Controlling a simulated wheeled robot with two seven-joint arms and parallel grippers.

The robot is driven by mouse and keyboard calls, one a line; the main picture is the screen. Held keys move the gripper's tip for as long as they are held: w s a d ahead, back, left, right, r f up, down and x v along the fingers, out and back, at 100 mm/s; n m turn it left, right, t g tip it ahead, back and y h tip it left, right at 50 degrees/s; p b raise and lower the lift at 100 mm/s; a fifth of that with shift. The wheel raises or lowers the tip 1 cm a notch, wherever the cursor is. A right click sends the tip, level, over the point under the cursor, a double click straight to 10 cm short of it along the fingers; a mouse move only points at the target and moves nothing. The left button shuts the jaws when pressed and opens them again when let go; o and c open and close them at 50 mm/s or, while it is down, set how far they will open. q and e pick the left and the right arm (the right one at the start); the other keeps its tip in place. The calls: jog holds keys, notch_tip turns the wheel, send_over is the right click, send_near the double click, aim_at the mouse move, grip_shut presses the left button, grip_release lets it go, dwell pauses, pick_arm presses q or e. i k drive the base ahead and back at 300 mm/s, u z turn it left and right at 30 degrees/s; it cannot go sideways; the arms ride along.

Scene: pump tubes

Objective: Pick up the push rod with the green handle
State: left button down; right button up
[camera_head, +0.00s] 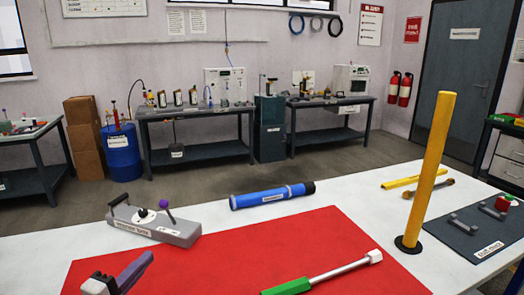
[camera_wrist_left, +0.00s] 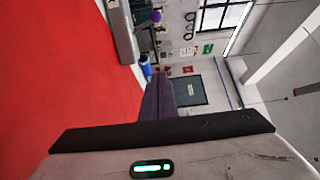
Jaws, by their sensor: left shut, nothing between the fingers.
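The push rod (camera_head: 340,270) lies on the red mat (camera_head: 230,262), its green handle (camera_head: 287,287) at the bottom edge of the head view. Its silver shaft runs up and right to a pale end piece on the mat's right border. My left gripper (camera_head: 128,277) is at the bottom left of the head view, over the mat and well left of the green handle. It is shut and empty. In the left wrist view one dark purple finger (camera_wrist_left: 157,102) shows; the rod does not show there. My right gripper is not in view.
A grey pump base (camera_head: 160,227) with levers and a blue cylinder (camera_head: 272,196) lie behind the mat. A yellow post (camera_head: 432,170) stands upright at the right. A dark tool tray (camera_head: 470,235) lies at far right. The mat between gripper and rod is clear.

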aim_at(297, 286)
jog(key=k, duration=1.1)
